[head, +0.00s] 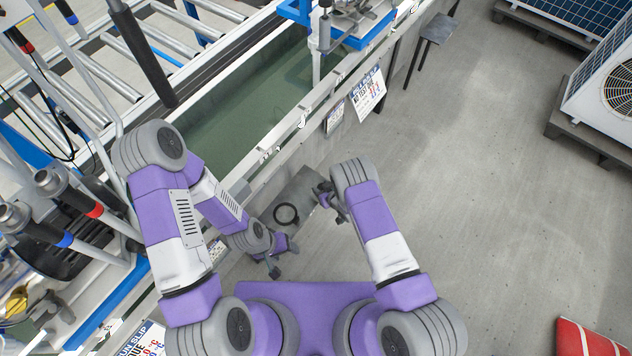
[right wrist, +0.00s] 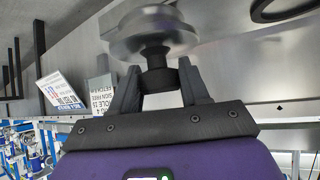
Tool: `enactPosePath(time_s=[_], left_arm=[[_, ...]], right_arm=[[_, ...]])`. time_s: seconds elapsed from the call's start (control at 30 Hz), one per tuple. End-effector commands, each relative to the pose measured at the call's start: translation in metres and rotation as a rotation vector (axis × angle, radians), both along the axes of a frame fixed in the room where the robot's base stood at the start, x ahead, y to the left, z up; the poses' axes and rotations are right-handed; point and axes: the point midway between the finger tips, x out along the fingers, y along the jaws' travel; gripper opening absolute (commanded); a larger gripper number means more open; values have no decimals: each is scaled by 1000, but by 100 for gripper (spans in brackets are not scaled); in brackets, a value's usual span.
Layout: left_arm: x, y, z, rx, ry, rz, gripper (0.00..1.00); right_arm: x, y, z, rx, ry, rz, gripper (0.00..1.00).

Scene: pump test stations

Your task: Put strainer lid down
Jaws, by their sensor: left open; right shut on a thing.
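The strainer lid (right wrist: 152,32) is a round, shiny metal disc with a dark knob (right wrist: 155,72). My right gripper (right wrist: 155,88) is shut on that knob in the right wrist view. In the head view my right gripper (head: 328,194) is at the right edge of a small grey metal shelf (head: 302,189), and I cannot make out the lid there. A black ring (head: 286,214) lies flat on the shelf; part of it also shows in the right wrist view (right wrist: 262,14). My left gripper (head: 283,259) is open and empty, just below the shelf in the picture.
A long tank of greenish water (head: 235,110) runs behind the shelf. Placards (head: 368,92) hang on its side. A small dark stand (head: 437,28) is farther off. Pipes and handles (head: 60,190) crowd the left.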

Motion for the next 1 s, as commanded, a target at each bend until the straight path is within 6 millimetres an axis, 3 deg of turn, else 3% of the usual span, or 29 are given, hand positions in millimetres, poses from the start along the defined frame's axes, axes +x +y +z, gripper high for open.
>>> enactPosePath(time_s=[0.47,0.97,1.0], left_arm=[[0,0,-12,0,0,0,62],[0,0,-18,0,0,0,62],[0,0,-17,0,0,0,62]], right_arm=[[39,24,0,0,-3,1,9],[38,23,-9,2,0,0,9],[37,23,-8,0,1,1,51]])
